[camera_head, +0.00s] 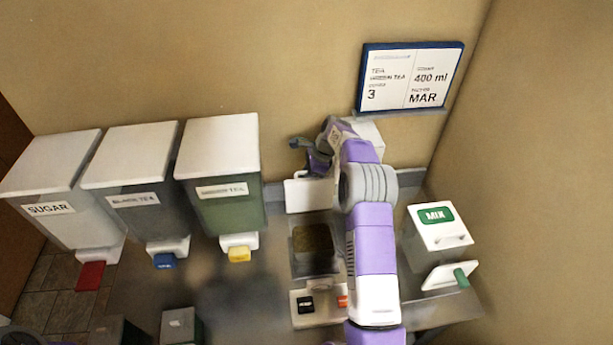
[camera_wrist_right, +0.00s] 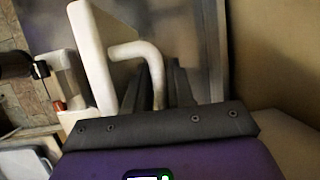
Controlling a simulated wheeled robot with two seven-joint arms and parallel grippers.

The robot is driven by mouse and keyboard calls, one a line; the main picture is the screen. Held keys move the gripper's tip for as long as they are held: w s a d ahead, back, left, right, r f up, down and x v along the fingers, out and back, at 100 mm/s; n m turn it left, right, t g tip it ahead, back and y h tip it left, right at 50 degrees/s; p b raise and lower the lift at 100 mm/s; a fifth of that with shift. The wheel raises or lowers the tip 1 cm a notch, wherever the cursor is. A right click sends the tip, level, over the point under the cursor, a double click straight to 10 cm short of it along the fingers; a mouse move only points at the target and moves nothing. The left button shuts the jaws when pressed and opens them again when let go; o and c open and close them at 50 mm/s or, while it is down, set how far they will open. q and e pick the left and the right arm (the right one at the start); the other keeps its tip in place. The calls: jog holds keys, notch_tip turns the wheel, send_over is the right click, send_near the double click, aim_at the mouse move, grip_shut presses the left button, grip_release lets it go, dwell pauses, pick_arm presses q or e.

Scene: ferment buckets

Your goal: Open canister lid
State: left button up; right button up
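A boxy clear container with dark brown contents (camera_head: 314,248) stands in a white machine. A flat white panel (camera_head: 310,195), perhaps its raised lid, is behind it. My right arm reaches over the machine's right side, and its gripper (camera_head: 310,155) is above and behind the white panel. In the right wrist view a bent white bar (camera_wrist_right: 135,52) runs down between the dark fingers (camera_wrist_right: 155,90) of that gripper. The finger gap is narrow, and whether they press on the bar cannot be told.
White-lidded dispensers for sugar (camera_head: 50,208), black tea (camera_head: 135,200) and green tea (camera_head: 222,190) stand at left. A white MIX unit (camera_head: 437,225) is at right. A recipe sign (camera_head: 410,78) hangs on the wall. A small box (camera_head: 180,325) is at the front.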

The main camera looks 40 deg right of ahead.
jog(key=shift+d+r, duration=0.15)
jog(key=shift+r, duration=0.15)
jog(key=v, duration=0.7)
jog(key=shift+b, duration=0.35)
